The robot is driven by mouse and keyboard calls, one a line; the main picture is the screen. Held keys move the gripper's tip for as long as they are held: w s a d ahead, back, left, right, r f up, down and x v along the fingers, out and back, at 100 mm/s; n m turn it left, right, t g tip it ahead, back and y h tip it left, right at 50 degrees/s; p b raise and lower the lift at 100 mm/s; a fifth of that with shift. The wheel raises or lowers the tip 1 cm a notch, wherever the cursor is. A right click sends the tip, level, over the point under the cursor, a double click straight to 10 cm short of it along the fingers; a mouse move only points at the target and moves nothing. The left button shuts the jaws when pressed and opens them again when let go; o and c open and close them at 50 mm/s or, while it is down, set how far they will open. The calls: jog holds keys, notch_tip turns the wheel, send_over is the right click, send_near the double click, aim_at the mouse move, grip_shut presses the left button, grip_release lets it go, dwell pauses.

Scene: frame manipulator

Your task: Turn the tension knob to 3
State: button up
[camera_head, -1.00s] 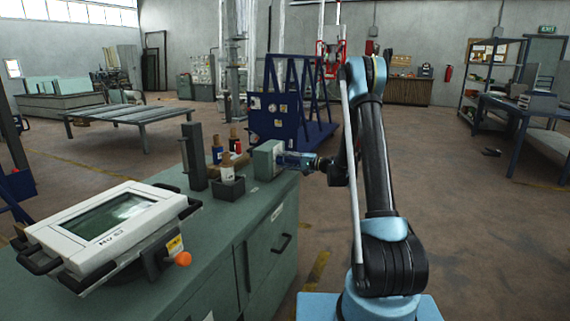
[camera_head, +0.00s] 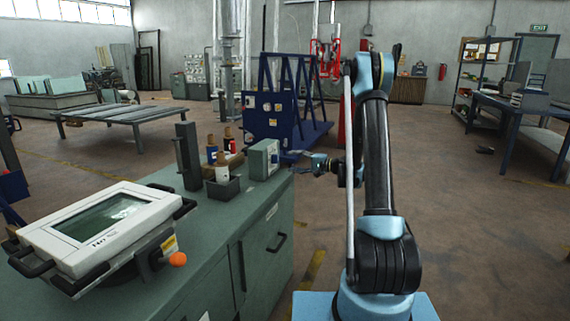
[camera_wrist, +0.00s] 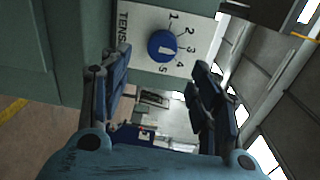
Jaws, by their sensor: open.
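The blue round tension knob (camera_wrist: 163,46) sits on a white dial plate (camera_wrist: 143,27) marked 1 to 5 in the wrist view. A white mark shows on the knob; I cannot surely tell which number it points at. The plate is on the right face of a grey-green box (camera_head: 263,159) at the cabinet's far end; the knob's face is hidden in the head view. My gripper (camera_wrist: 152,78) is open and empty, with fingers spread to either side below the knob in the picture. In the head view my gripper (camera_head: 296,162) is just right of the box, apart from it.
The box stands on a green cabinet (camera_head: 215,230). Left of it are a small dark holder (camera_head: 222,190), bottles, a dark upright block (camera_head: 188,155) and a white screen console (camera_head: 105,225). A blue frame cart (camera_head: 285,115) stands behind.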

jog(key=v, duration=0.4)
jog(key=shift+s+d, duration=0.1)
jog(key=shift+d, duration=0.25)
jog(key=shift+d, duration=0.1)
jog(key=m, duration=1.6)
send_near(278, 159)
jog(key=shift+y, duration=0.4)
jog(key=x, duration=0.8)
jog(key=shift+a+f, duration=0.2)
jog(key=shift+a, duration=0.15)
jog(key=shift+c, duration=0.3)
jog(key=c, duration=1)
